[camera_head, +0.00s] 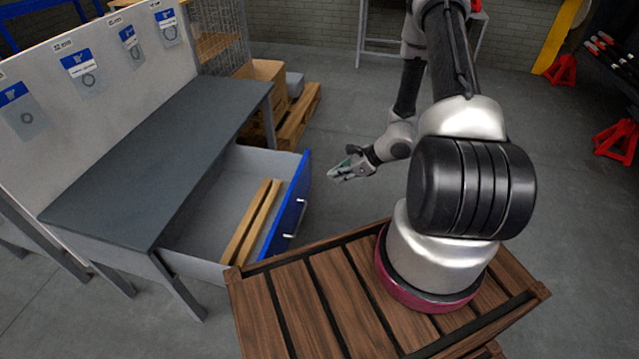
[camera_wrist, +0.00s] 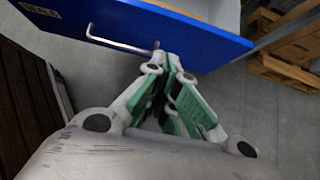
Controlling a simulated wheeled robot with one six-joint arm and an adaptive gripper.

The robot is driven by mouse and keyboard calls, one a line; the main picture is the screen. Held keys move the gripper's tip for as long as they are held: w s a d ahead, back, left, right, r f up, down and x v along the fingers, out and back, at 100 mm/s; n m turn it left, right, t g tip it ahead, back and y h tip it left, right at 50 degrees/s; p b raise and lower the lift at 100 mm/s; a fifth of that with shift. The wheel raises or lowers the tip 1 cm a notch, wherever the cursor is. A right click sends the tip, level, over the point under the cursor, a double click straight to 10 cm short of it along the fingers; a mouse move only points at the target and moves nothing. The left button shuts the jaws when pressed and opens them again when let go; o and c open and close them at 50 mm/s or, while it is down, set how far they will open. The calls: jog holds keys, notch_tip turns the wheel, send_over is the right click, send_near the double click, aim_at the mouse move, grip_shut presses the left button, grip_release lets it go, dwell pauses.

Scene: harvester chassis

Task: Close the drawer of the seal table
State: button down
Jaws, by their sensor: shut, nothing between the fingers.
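The seal table (camera_head: 150,150) stands at the left in the head view, with a dark grey top. Its drawer (camera_head: 205,210) is pulled out, with a grey inside and a blue front (camera_head: 288,208). Two wooden strips (camera_head: 252,220) lie in it. A metal handle (camera_head: 296,217) is on the blue front; it also shows in the wrist view (camera_wrist: 118,43). My gripper (camera_head: 335,174) is to the right of the drawer front in the head view. In the wrist view its green-padded fingers (camera_wrist: 168,62) are shut and empty, with their tips close to the handle's end. I cannot tell whether they touch.
A pallet (camera_head: 298,115) with cardboard boxes (camera_head: 265,75) stands beyond the table. Red jack stands (camera_head: 615,140) are at the far right. The floor right of the drawer is clear.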

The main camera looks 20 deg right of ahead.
send_near(296, 190)
notch_tip(296, 190, down, 4)
jog(key=shift+w+a+r, duration=0.2)
jog(key=shift+w+a, duration=0.85)
jog(key=shift+a, duration=0.1)
